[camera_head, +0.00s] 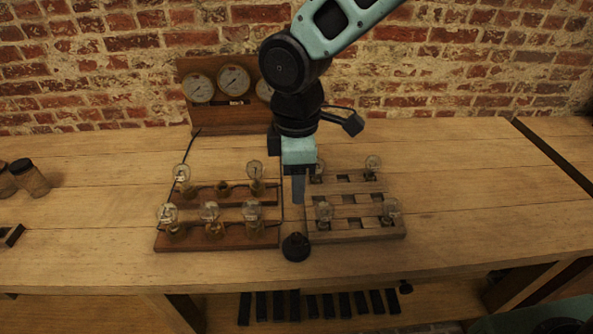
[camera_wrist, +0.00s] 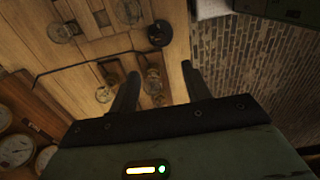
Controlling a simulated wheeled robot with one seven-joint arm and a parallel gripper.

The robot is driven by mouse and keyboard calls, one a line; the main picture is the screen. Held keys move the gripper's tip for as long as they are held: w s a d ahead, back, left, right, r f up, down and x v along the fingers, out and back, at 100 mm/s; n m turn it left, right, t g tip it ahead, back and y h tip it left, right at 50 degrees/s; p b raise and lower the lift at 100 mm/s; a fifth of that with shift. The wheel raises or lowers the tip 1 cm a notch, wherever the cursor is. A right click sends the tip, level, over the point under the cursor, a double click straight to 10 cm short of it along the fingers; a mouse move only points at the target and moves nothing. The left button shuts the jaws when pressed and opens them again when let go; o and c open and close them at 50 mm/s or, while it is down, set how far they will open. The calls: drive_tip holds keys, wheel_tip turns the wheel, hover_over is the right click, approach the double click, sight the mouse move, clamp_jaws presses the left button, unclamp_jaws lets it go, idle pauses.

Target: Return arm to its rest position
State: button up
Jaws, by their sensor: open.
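My gripper (camera_head: 298,188) hangs pointing down over the gap between two wooden racks on the bench. In the wrist view its two fingers (camera_wrist: 160,88) stand apart with nothing held between them. The left rack (camera_head: 218,242) is reddish wood and bears several glass bulbs on brass sockets. The right rack (camera_head: 355,236) is paler, with slots and several bulbs at its corners. My arm reaches down from the top of the head view and hides part of the space between the racks.
A gauge panel (camera_head: 215,118) stands behind the left rack against the brick wall. A black knob (camera_head: 295,247) sits at the front between the racks. Dark-lidded jars (camera_head: 30,178) stand at the far left. The bench (camera_head: 490,200) is clear at the right.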

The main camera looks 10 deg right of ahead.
drive_tip(key=shift+r, duration=0.55)
drive_tip(key=shift+s, duration=0.1)
